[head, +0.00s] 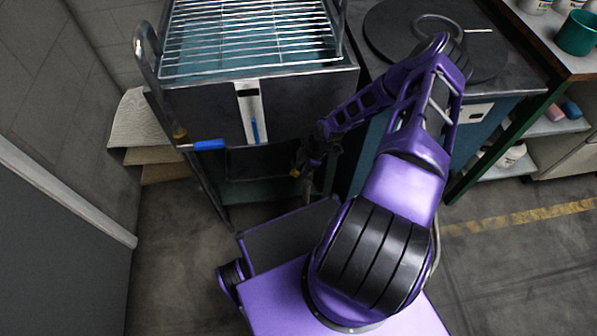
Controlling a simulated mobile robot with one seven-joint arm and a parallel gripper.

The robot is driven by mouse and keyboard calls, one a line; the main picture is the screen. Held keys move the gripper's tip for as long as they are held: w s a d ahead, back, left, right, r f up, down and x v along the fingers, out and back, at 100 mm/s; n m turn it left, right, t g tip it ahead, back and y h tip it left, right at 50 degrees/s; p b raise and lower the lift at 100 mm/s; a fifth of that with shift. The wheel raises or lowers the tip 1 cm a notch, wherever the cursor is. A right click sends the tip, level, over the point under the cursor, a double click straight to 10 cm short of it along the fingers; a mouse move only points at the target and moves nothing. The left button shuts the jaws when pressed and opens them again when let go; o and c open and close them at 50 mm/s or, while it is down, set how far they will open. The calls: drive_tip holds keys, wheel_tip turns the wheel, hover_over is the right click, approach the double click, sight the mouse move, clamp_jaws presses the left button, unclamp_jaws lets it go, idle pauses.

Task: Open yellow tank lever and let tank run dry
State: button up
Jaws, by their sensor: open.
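The tank (200,105) is a dark metal box with a wire rack on top, at the upper left of the head view. A small yellow piece (295,173), perhaps the yellow lever, shows below the tank's right front. My gripper (303,162) is right beside it, small and dark in the picture. It is open; I cannot tell whether its fingers are around the yellow piece or touch it. A blue-handled lever (210,145) sticks out at the tank's lower left. A pale gauge strip (252,112) on the tank front shows blue low in its slot.
A bench with a round black plate (390,45) stands right of the tank. A shelf with a green cup (577,33) is at far right. Brown stacked sheets (140,130) lie left of the tank. The floor (510,260) at right is clear.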

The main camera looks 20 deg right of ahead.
drive_tip(key=p+v, duration=0.2)
drive_tip(key=v, duration=1.5)
drive_tip(key=shift+r+p, duration=0.2)
drive_tip(key=shift+p, duration=0.2)
